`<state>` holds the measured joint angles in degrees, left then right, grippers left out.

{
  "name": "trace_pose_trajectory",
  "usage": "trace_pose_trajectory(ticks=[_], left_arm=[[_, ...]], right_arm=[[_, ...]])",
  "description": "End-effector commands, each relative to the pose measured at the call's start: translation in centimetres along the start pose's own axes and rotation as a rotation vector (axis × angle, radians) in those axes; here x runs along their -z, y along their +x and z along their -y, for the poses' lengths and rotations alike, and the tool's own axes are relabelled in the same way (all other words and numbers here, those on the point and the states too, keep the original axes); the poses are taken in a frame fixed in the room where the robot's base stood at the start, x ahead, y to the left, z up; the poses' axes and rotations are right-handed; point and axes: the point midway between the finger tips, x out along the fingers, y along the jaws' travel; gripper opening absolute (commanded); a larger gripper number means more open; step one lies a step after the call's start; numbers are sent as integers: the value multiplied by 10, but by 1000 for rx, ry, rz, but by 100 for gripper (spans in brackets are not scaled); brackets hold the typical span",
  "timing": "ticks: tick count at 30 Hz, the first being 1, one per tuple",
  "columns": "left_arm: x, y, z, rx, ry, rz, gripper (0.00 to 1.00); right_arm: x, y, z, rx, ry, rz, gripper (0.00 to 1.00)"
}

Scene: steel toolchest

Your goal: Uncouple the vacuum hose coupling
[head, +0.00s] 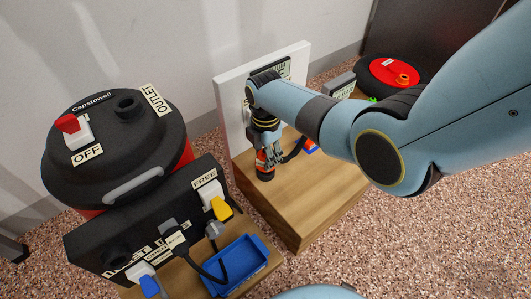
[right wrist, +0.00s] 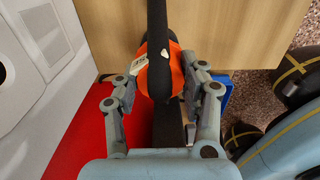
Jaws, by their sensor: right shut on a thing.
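The vacuum hose coupling, an orange-red collar (head: 261,158) with black parts, stands at the front left of the wooden block, near the white upright panel. My right gripper (head: 271,157) reaches down to it and partly hides it. In the right wrist view, the orange collar (right wrist: 174,66) sits between the two fingers of my right gripper (right wrist: 160,82), which is shut on it. A black hose (right wrist: 157,28) runs across the collar and covers its middle. I cannot tell whether the coupling's halves are joined. My left gripper is not in view.
The wooden block (head: 310,205) carries the white panel (head: 230,112). To the left stand a black-lidded vacuum (head: 112,135), a black switch box (head: 90,240) and a blue tray (head: 240,262). A black-and-red round thing (head: 395,72) lies behind. Speckled floor is free at the front right.

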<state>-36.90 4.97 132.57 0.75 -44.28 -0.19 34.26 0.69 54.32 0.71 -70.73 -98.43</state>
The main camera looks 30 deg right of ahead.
Motion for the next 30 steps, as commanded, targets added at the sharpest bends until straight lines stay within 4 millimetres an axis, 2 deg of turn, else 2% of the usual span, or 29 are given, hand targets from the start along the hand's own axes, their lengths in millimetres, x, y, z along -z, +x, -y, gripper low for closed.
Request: trace_pose_trajectory(ticks=[13, 30], left_arm=[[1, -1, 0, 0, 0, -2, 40], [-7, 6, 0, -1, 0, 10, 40]], right_arm=[[0, 0, 0, -1, 0, 0, 1], [0, 15, 0, 0, 0, 0, 1]])
